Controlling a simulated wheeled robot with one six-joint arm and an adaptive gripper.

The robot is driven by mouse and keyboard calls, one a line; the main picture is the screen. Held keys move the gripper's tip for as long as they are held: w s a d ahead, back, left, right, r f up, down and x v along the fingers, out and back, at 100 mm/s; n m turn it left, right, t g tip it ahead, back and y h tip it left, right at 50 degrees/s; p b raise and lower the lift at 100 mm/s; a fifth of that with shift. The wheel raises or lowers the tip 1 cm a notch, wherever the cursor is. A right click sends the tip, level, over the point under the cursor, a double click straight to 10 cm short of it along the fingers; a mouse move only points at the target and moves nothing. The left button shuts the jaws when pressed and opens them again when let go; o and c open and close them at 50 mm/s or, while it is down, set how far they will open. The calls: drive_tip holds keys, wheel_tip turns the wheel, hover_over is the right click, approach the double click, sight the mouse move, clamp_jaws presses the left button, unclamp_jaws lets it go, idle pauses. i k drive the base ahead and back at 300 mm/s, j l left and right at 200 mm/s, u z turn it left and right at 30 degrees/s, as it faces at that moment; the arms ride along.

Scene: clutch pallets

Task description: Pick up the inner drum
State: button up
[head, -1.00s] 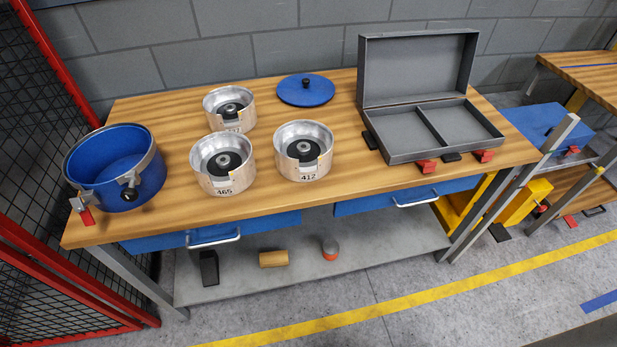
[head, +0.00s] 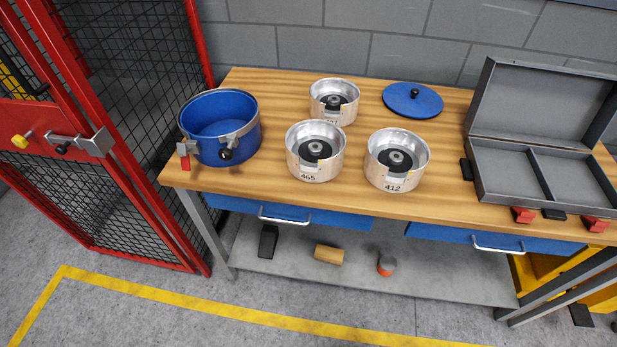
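Three silver drums with black hubs stand upright on the wooden workbench (head: 255,88). One drum (head: 315,150) is marked 465 and stands at the front left of the group. Another drum (head: 396,159) is marked 412 and stands to its right. A third drum (head: 334,101) stands behind them; its number is partly hidden. I cannot tell which of them is the inner drum. A blue open pot (head: 222,127) with a metal clamp band stands at the bench's left end and looks empty. My gripper is not in view.
An open grey case (head: 500,181) with two compartments stands at the right. Small items, including a wooden block (head: 329,254), lie on the lower shelf.

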sight(335, 100)
drive_tip(key=i+j, duration=0.1)
drive_tip(key=i, duration=0.75)
